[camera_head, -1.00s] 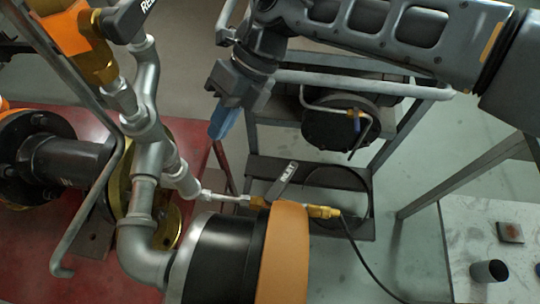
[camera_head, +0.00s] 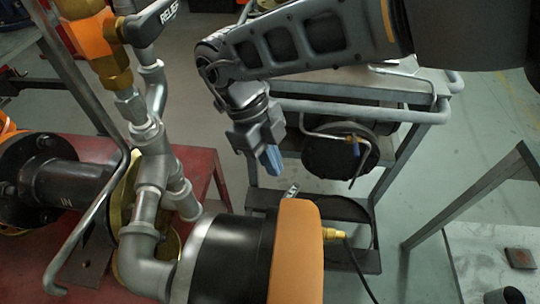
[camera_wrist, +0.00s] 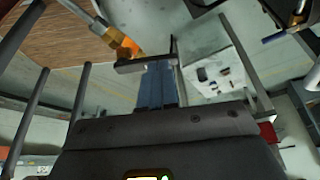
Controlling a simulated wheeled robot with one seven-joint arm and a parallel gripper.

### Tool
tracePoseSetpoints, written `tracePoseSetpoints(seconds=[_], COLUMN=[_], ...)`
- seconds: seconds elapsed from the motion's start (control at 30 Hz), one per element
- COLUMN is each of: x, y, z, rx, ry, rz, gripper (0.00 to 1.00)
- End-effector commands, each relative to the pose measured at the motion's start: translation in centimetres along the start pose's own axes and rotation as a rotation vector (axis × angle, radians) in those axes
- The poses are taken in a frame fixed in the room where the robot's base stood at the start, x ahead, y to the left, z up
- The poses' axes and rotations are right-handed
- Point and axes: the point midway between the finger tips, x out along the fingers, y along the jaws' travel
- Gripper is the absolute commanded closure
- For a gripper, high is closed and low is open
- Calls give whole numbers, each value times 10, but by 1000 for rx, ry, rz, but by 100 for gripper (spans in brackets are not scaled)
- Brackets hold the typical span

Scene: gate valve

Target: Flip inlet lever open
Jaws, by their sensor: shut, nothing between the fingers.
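The inlet lever (camera_head: 291,190) is a small grey handle with a pale label. In the head view only its tip shows above the orange-banded black cylinder (camera_head: 300,250); its valve body is hidden behind that cylinder. My gripper (camera_head: 272,160) has blue fingers, shut and empty, pointing down just above and left of the lever tip; a gap shows between them in this view. In the wrist view the blue fingers (camera_wrist: 157,84) are together. A dark grey bar lies across their tips there, beside a brass fitting (camera_wrist: 100,28); I cannot tell if they touch.
A black lever labelled RELIEF (camera_head: 155,22) sits on a brass and orange valve at upper left. Grey pipework (camera_head: 150,190) stands over a red table (camera_head: 205,165). A metal cart (camera_head: 375,165) stands behind my gripper. A grey side table (camera_head: 490,250) is at lower right.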

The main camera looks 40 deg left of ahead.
Motion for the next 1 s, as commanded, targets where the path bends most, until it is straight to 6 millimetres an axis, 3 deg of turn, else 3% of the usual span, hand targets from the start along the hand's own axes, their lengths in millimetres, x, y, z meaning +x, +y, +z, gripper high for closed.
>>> tracePoseSetpoints(seconds=[0.03, 0.1, 0.3, 1.0], x=[14, 24, 40, 40], y=[0, 0, -1, -2], z=[4, 7, 11, 9], rx=[-1, -3, -6, 41], ry=[0, 0, -1, -1], rz=[0, -1, -2, 18], gripper=[100, 100, 100, 100])
